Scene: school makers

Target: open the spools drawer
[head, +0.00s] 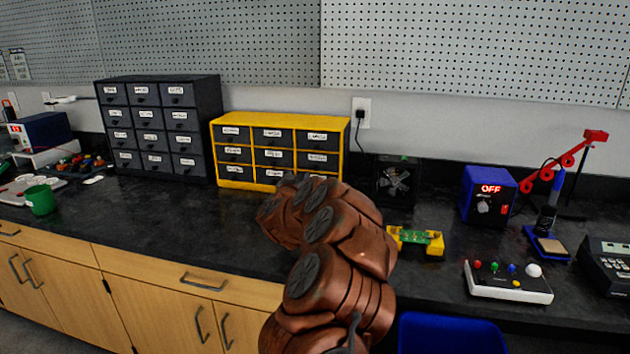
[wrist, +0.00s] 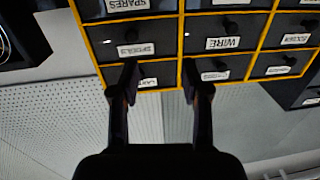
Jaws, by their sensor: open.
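The yellow cabinet (head: 231,185) of small dark drawers stands on the black counter against the back wall. The wrist view shows it upside down at the top. There the spools drawer (wrist: 155,34), with a white label and a dark round knob, is in the left column and looks shut. Labels are too small to read in the head view. My gripper (wrist: 158,78) is open and empty, its two fingers spread in front of the cabinet. One finger overlaps the area just below the spools label; the other is near the wire drawer's column. My brown arm hides the gripper in the head view.
A dark drawer cabinet (head: 207,90) stands left of the yellow one. A black fan box (head: 396,181), green board in a yellow holder (head: 421,240), blue power supply (head: 487,196) and button box (head: 508,282) are to the right. The counter's left middle is clear.

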